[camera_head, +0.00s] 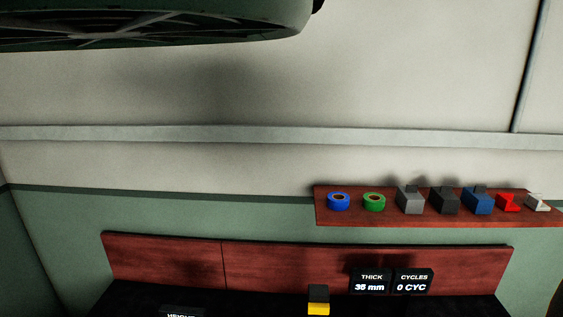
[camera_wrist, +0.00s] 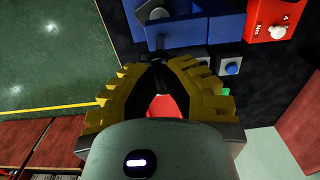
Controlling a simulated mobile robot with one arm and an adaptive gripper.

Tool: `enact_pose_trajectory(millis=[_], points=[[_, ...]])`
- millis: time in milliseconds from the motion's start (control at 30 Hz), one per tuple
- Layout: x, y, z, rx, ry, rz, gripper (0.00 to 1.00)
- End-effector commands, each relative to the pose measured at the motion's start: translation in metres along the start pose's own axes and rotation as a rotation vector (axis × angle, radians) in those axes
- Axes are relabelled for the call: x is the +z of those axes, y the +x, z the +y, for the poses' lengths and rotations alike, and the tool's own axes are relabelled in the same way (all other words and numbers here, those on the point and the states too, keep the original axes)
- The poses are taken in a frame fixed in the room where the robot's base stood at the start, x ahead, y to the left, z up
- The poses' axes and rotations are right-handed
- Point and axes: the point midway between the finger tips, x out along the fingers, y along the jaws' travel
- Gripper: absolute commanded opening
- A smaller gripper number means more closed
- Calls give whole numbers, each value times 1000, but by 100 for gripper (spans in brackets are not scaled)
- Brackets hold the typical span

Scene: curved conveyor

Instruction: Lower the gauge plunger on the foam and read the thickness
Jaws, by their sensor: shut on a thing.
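In the wrist view my gripper (camera_wrist: 158,72) has its yellow, ribbed fingers closed together. A red part (camera_wrist: 163,106) shows between them, and its shape is mostly hidden by the fingers and the gripper body. I cannot tell whether it is the gauge plunger. In the head view a dark display (camera_head: 371,281) reads THICK 35 mm. I cannot make out the foam in either view. My gripper is not in the head view.
A cut-off HEIGHT display (camera_head: 182,313) and a yellow block (camera_head: 318,308) stand at the bottom. A red shelf (camera_head: 335,219) holds several small parts. Blue blocks (camera_wrist: 205,30) and a red box (camera_wrist: 262,18) lie beyond my fingertips.

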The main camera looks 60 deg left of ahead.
Motion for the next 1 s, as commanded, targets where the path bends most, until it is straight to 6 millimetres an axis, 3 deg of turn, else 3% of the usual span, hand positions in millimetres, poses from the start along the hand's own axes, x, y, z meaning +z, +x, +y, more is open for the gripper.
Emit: enact_pose_trajectory(millis=[433,1000], points=[[0,-4,0,0,0,0,0],[0,-58,0,-1,0,0,0]])
